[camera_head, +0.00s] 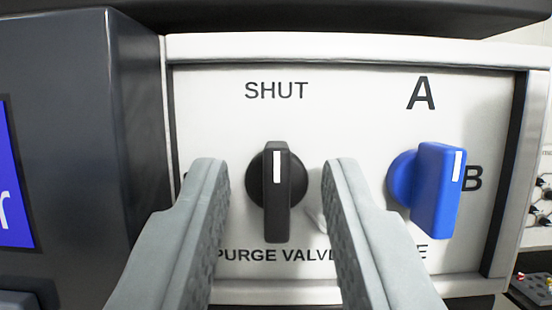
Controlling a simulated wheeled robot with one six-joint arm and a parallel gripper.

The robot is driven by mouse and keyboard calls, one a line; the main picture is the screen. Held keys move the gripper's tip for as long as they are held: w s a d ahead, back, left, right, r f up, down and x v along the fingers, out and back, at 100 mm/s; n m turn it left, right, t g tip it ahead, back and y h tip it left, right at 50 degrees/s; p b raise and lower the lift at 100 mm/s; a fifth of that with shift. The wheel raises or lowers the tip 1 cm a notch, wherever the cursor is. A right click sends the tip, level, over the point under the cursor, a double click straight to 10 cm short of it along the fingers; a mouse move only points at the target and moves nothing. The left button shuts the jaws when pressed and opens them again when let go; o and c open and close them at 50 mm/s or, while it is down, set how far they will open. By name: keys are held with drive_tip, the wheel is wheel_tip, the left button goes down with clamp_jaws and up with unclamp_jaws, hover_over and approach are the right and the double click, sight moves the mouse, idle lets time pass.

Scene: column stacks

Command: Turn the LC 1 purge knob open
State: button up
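The black purge valve knob (277,205) sits on a white panel (340,85) in the middle of the view. Its handle stands upright, and its white mark is at the top, below the word SHUT. The label PURGE VALVE runs below it, partly hidden by my right finger. My gripper (275,190) is open, with one grey finger on each side of the knob. Gaps show between both fingers and the handle. How far the fingertips are from the panel is hard to tell.
A blue knob (437,190) sticks out to the right, close to my right finger, with letters A and B beside it. A dark housing with a blue screen (14,190) stands at the left. A dark ledge (330,15) runs above the panel.

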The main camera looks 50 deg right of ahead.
drive_tip(key=shift+r, duration=0.1)
clamp_jaws()
drive_tip(key=shift+n+t, duration=0.3)
drive_tip(key=shift+n, duration=0.2)
drive_tip(key=n+t+y, duration=0.1)
drive_tip(key=n+y, duration=0.1)
drive_tip(key=n, duration=0.2)
drive_tip(key=shift+s+d, duration=0.1)
drive_tip(key=n+t+y, duration=0.1)
drive_tip(key=n, duration=0.2)
drive_tip(key=n+t+y, duration=0.1)
drive_tip(key=n+y, duration=0.1)
drive_tip(key=n, duration=0.2)
drive_tip(key=shift+r, duration=0.1)
drive_tip(key=n+y, duration=0.1)
drive_tip(key=n, duration=0.3)
drive_tip(key=shift+n+y, duration=0.3)
drive_tip(key=shift+y, duration=0.1)
drive_tip(key=shift+r+n+g+y, duration=0.1)
drive_tip(key=shift+n+g+y, duration=0.5)
drive_tip(key=shift+n, duration=1.6)
